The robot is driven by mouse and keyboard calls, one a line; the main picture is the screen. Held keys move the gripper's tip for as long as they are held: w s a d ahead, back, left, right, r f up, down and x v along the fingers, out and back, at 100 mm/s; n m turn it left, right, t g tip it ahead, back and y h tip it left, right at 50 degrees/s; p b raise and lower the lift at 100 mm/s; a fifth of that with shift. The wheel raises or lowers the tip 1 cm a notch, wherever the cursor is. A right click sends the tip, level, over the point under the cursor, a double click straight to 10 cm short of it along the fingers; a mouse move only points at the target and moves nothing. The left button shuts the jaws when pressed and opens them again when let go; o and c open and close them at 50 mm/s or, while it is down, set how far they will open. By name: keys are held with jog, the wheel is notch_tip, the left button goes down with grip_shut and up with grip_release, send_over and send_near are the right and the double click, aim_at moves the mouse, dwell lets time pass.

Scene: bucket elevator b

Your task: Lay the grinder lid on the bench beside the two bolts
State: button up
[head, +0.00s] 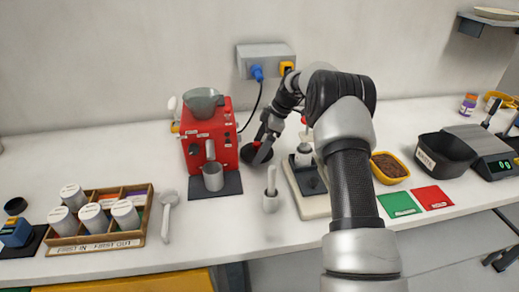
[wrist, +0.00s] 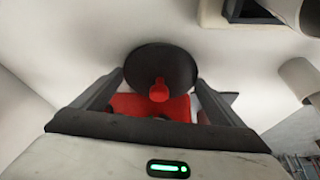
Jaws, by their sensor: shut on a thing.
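My gripper (head: 262,140) is shut on the grinder lid, a dark round disc with a red knob. In the head view the lid (head: 254,155) is just right of the red machine, tilted, at the end of the arm. In the wrist view the lid (wrist: 178,54) shows between the two fingers of my gripper (wrist: 158,92), its red knob toward the camera. I cannot tell whether the lid touches the bench (head: 235,222). I cannot make out the two bolts in either view.
A red machine (head: 222,150) with a grey bowl stands left of the lid. A pale board (head: 312,207) with a dark device is to the right. A wooden rack of jars (head: 140,232) is at left.

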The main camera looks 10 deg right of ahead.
jog(key=shift+f, duration=0.6)
jog(key=shift+f, duration=0.1)
jog(key=o, duration=0.8)
